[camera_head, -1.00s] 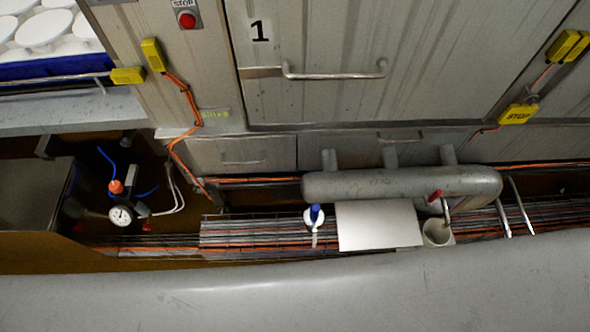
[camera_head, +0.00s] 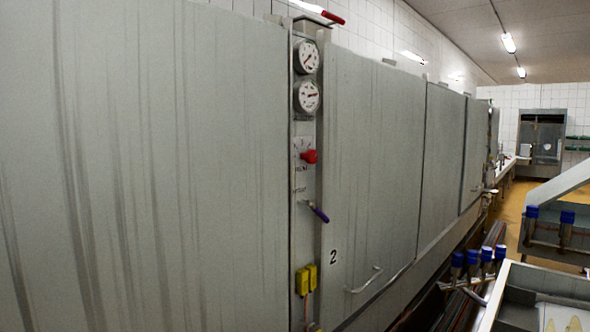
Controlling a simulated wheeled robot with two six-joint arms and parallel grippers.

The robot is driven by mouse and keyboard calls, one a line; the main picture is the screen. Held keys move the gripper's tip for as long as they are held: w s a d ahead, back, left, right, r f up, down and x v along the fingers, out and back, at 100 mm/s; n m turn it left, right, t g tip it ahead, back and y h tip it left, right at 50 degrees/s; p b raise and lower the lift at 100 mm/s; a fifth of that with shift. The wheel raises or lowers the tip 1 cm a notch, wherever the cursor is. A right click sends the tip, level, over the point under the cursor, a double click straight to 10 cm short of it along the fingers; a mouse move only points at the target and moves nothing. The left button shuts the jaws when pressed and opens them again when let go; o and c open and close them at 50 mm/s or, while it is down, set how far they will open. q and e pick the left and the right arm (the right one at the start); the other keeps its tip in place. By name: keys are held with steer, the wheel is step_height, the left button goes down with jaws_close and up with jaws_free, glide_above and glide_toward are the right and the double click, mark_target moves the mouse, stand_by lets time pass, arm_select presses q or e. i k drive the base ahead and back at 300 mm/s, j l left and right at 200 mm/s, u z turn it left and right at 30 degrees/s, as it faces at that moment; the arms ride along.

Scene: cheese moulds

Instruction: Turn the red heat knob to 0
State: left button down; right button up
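A red knob (camera_head: 309,156) sits on a narrow vertical control panel (camera_head: 303,230) between two large grey metal cabinet doors. It is below two round white dials, the upper one (camera_head: 307,56) and the lower one (camera_head: 307,96). The markings around the knob are too small to read. A blue-handled lever (camera_head: 318,212) is below the knob, and a red handle (camera_head: 332,18) is at the top of the panel. Neither of my grippers is in view.
A yellow switch box (camera_head: 305,279) is low on the panel. A door marked 2 (camera_head: 365,160) has a metal handle (camera_head: 365,281). At the right are blue-capped fittings (camera_head: 472,258) and a steel basin (camera_head: 540,290). A strip of floor (camera_head: 510,215) shows beyond.

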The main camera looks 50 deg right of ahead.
mark_target(311, 156)
steer(key=z, duration=1.55)
